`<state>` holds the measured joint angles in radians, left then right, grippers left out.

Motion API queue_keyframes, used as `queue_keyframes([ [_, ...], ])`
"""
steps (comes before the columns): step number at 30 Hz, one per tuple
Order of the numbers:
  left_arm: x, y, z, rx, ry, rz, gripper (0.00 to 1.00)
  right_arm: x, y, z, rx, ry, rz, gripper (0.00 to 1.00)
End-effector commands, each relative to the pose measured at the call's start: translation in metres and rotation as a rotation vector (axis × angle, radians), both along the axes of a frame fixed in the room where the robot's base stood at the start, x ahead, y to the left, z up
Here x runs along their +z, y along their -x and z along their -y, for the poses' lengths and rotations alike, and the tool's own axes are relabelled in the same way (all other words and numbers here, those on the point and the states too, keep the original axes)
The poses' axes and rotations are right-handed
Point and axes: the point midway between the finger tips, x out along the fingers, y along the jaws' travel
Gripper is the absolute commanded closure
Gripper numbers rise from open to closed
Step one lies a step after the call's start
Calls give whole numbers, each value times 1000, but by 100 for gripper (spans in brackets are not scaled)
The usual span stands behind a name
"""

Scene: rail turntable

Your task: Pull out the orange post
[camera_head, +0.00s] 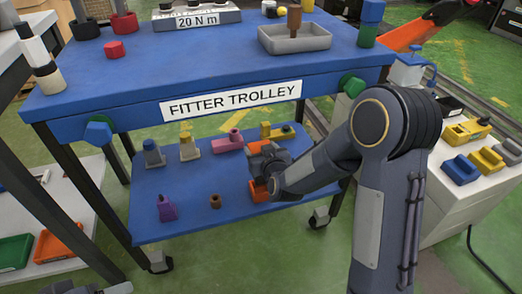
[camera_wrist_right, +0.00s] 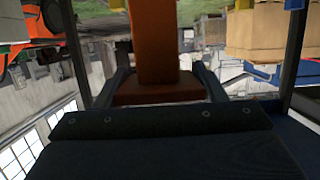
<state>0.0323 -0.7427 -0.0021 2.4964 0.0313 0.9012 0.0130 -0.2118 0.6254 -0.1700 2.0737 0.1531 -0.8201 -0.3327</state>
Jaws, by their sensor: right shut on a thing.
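The orange post (camera_head: 258,192) is at the right part of the trolley's blue lower shelf (camera_head: 185,218), partly hidden by my right gripper (camera_head: 262,168). In the right wrist view the orange post (camera_wrist_right: 153,45) runs up out of the top of the frame, with a wider orange block (camera_wrist_right: 150,92) at its lower end in the picture. The fingers of my right gripper (camera_wrist_right: 155,88) stand on both sides of it and are shut on it. I cannot tell whether the post is clear of the shelf.
The upper trolley top (camera_head: 200,55) overhangs the shelf. A trolley leg (camera_head: 335,205) is close to my right forearm. A white cabinet (camera_head: 455,190) stands at right.

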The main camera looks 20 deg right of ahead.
Motion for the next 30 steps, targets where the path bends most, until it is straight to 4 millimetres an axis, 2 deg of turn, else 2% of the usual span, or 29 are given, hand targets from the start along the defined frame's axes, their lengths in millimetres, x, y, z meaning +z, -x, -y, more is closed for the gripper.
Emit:
queue_keyframes([
  [8, 2, 0, 0, 0, 0, 0, 40, 4, -1, 0, 0, 0, 5, 64],
  [27, 35, 0, 0, 0, 0, 0, 40, 50, -1, 0, 0, 0, 6, 64],
  [30, 36, 0, 0, 0, 0, 0, 40, 53, -1, 0, 0, 0, 5, 64],
])
